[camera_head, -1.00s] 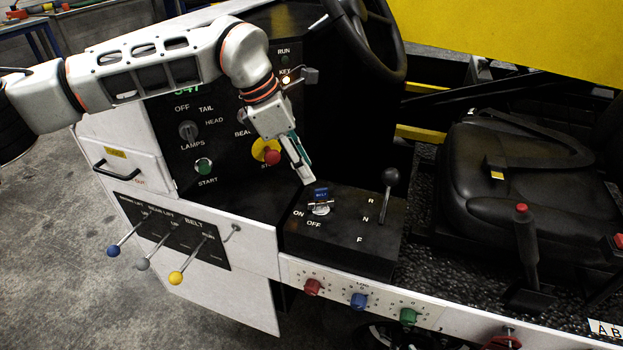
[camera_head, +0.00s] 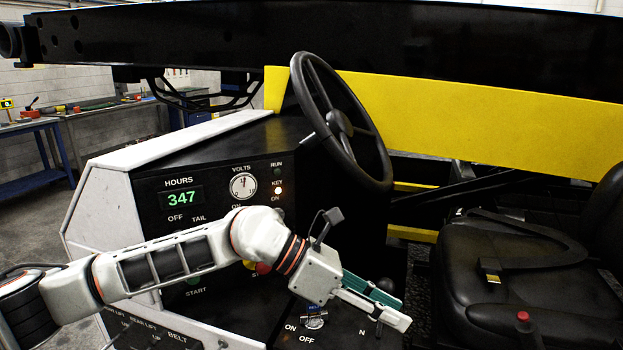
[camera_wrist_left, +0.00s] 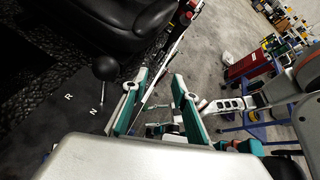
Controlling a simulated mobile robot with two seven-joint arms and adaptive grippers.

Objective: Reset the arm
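My left gripper (camera_head: 376,304) reaches in from the left in the head view, in front of the dark control panel. The lever's knob (camera_wrist_left: 105,68) shows left of the fingers in the wrist view.
The steering wheel (camera_head: 340,120) rises behind my left arm. The black seat (camera_head: 515,280) is at the right. The hours display (camera_head: 182,198) and lit key lamp (camera_head: 278,190) are on the panel. A workbench (camera_head: 95,110) stands at the far left.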

